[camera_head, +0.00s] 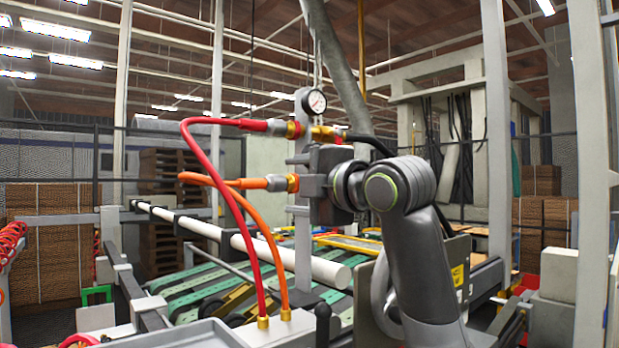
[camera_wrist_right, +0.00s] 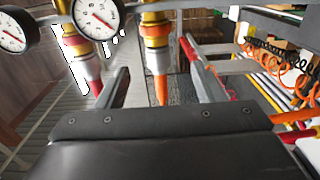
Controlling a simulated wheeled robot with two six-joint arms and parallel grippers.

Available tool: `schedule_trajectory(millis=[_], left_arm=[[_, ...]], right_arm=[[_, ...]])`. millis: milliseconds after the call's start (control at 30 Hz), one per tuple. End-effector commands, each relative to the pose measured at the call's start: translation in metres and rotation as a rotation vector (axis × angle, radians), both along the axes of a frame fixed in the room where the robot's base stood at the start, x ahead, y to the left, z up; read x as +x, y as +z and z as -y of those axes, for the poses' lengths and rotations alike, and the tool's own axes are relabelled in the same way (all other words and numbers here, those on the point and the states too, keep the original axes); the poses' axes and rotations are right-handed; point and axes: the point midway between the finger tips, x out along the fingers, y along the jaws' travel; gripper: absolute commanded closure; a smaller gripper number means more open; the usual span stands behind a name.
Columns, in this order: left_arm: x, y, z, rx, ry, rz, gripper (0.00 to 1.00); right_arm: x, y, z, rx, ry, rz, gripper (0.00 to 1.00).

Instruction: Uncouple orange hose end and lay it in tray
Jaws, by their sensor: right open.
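The orange hose (camera_head: 228,190) arches up from a brass fitting at the bottom. Its orange end (camera_head: 277,183) meets a brass coupling (camera_head: 293,183) beside the grey post. In the right wrist view the orange end (camera_wrist_right: 160,88) hangs below its brass fitting (camera_wrist_right: 156,35), seemingly still joined. My right gripper (camera_head: 308,186) is open at this coupling; its fingers (camera_wrist_right: 154,62) stand either side of the orange end, with gaps visible. A grey tray (camera_head: 190,335) shows partly at the bottom edge. My left gripper is out of view.
A red hose (camera_head: 205,152) joins the upper coupling (camera_head: 294,129), close above my right gripper. A pressure gauge (camera_head: 314,102) tops the grey post (camera_head: 302,240). A white roller (camera_head: 320,270) and green conveyor slats (camera_head: 200,280) lie behind.

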Motion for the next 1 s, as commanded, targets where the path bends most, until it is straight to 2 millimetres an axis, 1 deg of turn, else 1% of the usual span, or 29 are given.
schedule_trajectory(millis=[33, 133, 233, 400, 500, 700, 967, 1000], left_arm=[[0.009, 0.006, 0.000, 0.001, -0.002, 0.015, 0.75], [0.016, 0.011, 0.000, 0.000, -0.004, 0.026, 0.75], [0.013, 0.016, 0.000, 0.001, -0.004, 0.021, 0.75], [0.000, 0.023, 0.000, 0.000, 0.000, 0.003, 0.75], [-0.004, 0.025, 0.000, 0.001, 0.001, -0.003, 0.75], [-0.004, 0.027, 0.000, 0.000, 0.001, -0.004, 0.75], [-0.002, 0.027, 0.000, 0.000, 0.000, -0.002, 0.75], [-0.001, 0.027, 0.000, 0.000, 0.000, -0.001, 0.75]], right_arm=[[0.004, 0.002, -0.004, 0.002, 0.002, -0.003, 0.38], [0.012, 0.003, -0.010, 0.001, 0.002, -0.002, 0.38], [0.020, 0.002, -0.016, 0.001, 0.002, -0.002, 0.38], [0.032, 0.002, -0.024, 0.001, 0.001, -0.001, 0.38], [0.037, 0.002, -0.027, 0.001, 0.001, -0.001, 0.38], [0.042, 0.000, -0.031, 0.000, 0.001, 0.000, 0.38], [0.043, 0.000, -0.031, 0.001, 0.001, 0.001, 0.38], [0.043, 0.000, -0.031, 0.001, 0.001, 0.001, 0.41]])
